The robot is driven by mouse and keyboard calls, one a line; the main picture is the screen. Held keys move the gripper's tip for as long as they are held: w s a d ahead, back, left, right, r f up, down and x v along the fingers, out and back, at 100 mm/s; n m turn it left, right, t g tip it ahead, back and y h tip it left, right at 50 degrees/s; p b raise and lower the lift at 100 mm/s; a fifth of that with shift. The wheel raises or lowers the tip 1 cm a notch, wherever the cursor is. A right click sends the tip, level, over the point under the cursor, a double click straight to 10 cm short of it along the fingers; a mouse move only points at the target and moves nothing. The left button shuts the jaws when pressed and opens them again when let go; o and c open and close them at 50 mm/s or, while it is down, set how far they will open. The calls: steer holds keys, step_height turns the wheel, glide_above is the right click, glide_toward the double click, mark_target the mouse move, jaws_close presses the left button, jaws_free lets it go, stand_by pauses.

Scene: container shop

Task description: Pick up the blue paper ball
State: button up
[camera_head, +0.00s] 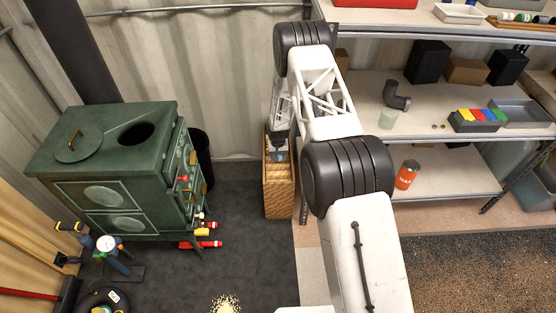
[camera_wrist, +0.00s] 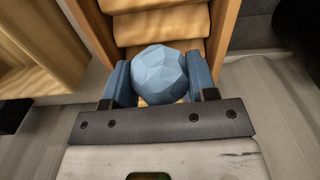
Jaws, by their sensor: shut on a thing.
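The blue paper ball (camera_wrist: 159,74) is faceted and sits between the two blue-grey finger pads of my gripper (camera_wrist: 160,84) in the wrist view. The pads touch it on both sides, and the gripper is shut on it. Behind the ball is a wooden piece with curved slats (camera_wrist: 158,25). I cannot tell whether the ball still touches it. In the head view my gripper (camera_head: 280,152) points down at the top of a tall woven wooden box (camera_head: 279,190). The ball is barely discernible there.
A green stove (camera_head: 110,180) with a lid stands at the left, with a dark bin (camera_head: 199,160) behind it. Metal shelves (camera_head: 430,95) at the right hold an orange cup (camera_head: 407,174), a grey pipe elbow (camera_head: 396,96) and trays. Dark floor lies open between stove and box.

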steer(key=shift+r, duration=2.45)
